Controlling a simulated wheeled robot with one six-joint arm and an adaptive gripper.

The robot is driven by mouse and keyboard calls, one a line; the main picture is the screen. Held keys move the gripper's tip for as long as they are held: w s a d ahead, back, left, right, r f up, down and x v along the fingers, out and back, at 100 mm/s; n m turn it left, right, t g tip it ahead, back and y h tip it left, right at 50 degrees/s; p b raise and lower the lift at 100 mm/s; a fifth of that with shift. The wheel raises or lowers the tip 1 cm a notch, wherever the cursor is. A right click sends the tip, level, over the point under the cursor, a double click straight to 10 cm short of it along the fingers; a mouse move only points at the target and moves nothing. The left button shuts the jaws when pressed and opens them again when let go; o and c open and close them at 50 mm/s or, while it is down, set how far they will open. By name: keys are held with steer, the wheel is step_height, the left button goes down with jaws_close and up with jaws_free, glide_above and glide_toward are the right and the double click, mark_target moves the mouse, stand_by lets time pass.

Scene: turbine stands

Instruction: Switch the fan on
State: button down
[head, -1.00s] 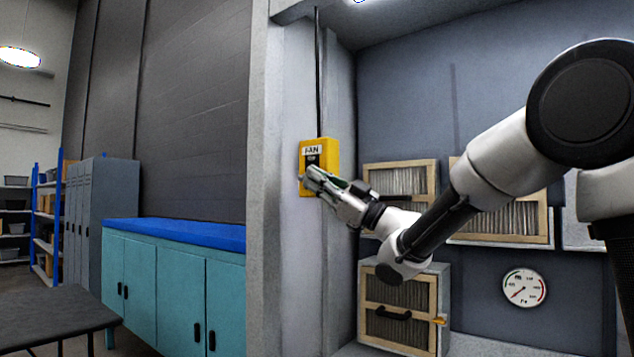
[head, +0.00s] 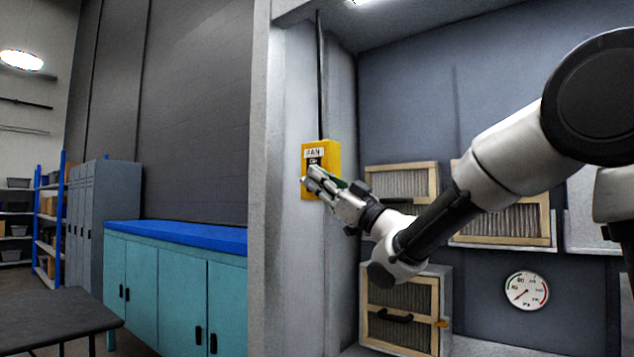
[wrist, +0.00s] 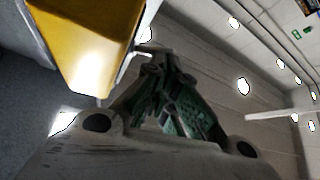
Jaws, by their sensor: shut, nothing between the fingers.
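The yellow fan switch box (head: 332,160) is fixed to the grey wall pillar, with a white FAN label and a dark switch area on its front. My gripper (head: 308,174) is shut and empty, its fingertips at the front of the box and overlapping the switch area. Whether the tips touch it cannot be told. The lower part of the switch is hidden behind the fingers. In the wrist view the yellow box (wrist: 88,42) fills the upper left, beside my gripper's closed fingers (wrist: 150,52).
A cable runs up from the box. Framed filters (head: 402,183) and a round gauge (head: 526,291) are on the back wall to the right. Teal cabinets (head: 180,290) with a blue top stand left of the pillar. A dark table (head: 55,312) is at the lower left.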

steer(key=shift+r+m+t+h, duration=0.1)
steer(key=shift+m+t+h, duration=0.2)
steer(key=shift+m, duration=0.2)
step_height(320, 180, up, 2)
steer(key=m+t+h, duration=0.1)
steer(key=m+t, duration=0.1)
steer(key=m, duration=0.1)
steer(key=m+t+h, duration=0.2)
steer(key=m, duration=0.2)
steer(key=m+t+h, duration=0.2)
steer(key=m, duration=0.2)
steer(key=shift+s+a, duration=0.1)
